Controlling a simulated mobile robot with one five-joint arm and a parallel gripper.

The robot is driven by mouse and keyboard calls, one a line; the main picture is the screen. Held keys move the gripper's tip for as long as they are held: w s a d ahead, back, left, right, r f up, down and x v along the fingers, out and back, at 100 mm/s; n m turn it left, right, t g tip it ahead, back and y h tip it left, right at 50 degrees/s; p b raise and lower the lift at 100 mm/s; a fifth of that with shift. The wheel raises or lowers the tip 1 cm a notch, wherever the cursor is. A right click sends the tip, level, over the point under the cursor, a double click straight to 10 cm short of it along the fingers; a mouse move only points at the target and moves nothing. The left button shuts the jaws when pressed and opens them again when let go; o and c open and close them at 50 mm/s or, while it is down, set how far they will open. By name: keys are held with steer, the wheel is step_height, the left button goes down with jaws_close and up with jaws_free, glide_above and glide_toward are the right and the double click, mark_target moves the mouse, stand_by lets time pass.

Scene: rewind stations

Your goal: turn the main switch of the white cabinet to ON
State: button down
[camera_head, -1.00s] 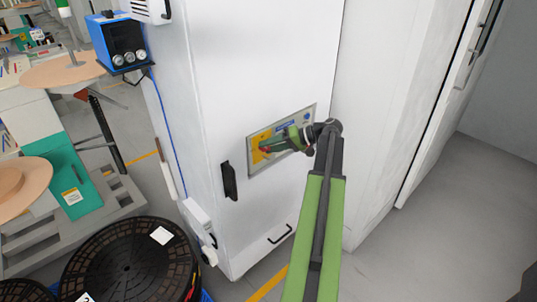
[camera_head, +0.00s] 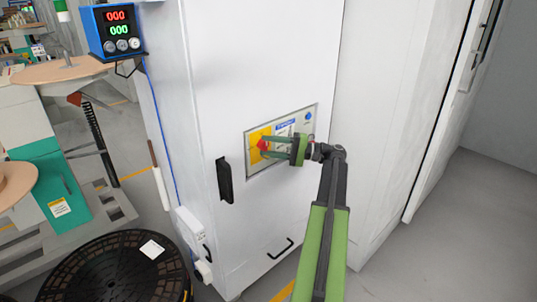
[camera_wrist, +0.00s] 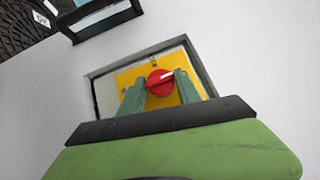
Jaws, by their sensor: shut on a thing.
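The white cabinet (camera_head: 262,75) stands in front of me. Its grey control panel (camera_head: 313,108) carries a yellow plate (camera_head: 252,137) with the red main switch (camera_head: 262,145) on it. My gripper (camera_head: 265,149) reaches in from the right, shut on the switch knob. In the wrist view the red knob (camera_wrist: 160,82) sits between the two green fingers, one on each side. A white line on the knob runs nearly level across the picture, tilted up to the right. The position lettering around the knob is not readable.
A blue display box (camera_head: 112,32) at the upper left shows lit red and green zeros. A black door handle (camera_head: 225,180) is left of the panel. A black reel (camera_head: 120,270) stands on the floor at lower left. The floor at right (camera_head: 480,220) is clear.

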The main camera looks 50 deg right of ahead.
steer(key=shift+m+t+b, duration=0.3)
steer(key=shift+b, duration=0.05)
stand_by(0.3)
steer(key=c, duration=0.9)
jaws_free()
steer(key=shift+s+f, duration=0.1)
steer(key=shift+f, duration=0.05)
